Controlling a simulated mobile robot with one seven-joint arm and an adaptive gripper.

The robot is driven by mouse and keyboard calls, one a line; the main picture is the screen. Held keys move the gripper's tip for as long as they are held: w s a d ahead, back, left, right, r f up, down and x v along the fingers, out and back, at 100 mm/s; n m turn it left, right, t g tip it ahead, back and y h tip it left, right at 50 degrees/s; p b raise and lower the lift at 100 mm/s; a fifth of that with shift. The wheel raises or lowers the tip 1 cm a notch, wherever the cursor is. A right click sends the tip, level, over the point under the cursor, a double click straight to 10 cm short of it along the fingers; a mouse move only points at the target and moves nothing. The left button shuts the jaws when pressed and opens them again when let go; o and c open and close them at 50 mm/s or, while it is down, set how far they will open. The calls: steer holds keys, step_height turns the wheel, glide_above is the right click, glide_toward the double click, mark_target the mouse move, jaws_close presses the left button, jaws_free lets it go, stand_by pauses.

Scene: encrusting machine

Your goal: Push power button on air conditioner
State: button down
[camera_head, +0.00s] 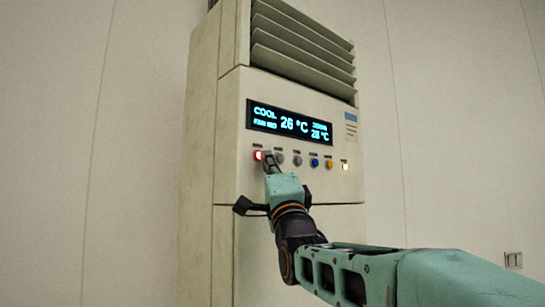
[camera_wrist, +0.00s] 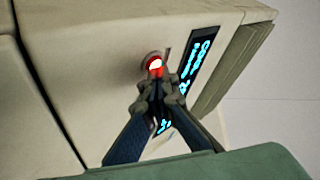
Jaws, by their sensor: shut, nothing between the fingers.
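The air conditioner (camera_head: 235,90) is a tall beige cabinet with a lit display (camera_head: 290,122) reading COOL and 26 °C. The red power button (camera_head: 258,156) is at the left end of the button row below the display, and it glows. It also shows in the wrist view (camera_wrist: 155,64), lit red and white. My gripper (camera_head: 268,158) is shut and empty, with its fingertips at the red button. In the wrist view my fingertips (camera_wrist: 152,82) reach the lower edge of the button. I cannot tell whether they touch it.
Grey buttons (camera_head: 280,158), a blue button (camera_head: 314,162) and a yellow button (camera_head: 329,164) sit to the right of the red one. A lit white switch (camera_head: 345,167) is at the far right. Louvres (camera_head: 300,50) are above. A wall socket (camera_head: 513,260) is at lower right.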

steer(key=shift+s+a+f+b, duration=0.1)
steer(key=shift+f+b, duration=0.15)
steer(key=shift+b, duration=0.1)
steer(key=s+d+b, duration=0.3)
steer(key=s+d, duration=0.1)
steer(key=shift+s+b, duration=0.2)
steer(key=shift+b, duration=0.1)
steer(key=shift+r, duration=0.1)
stand_by(0.3)
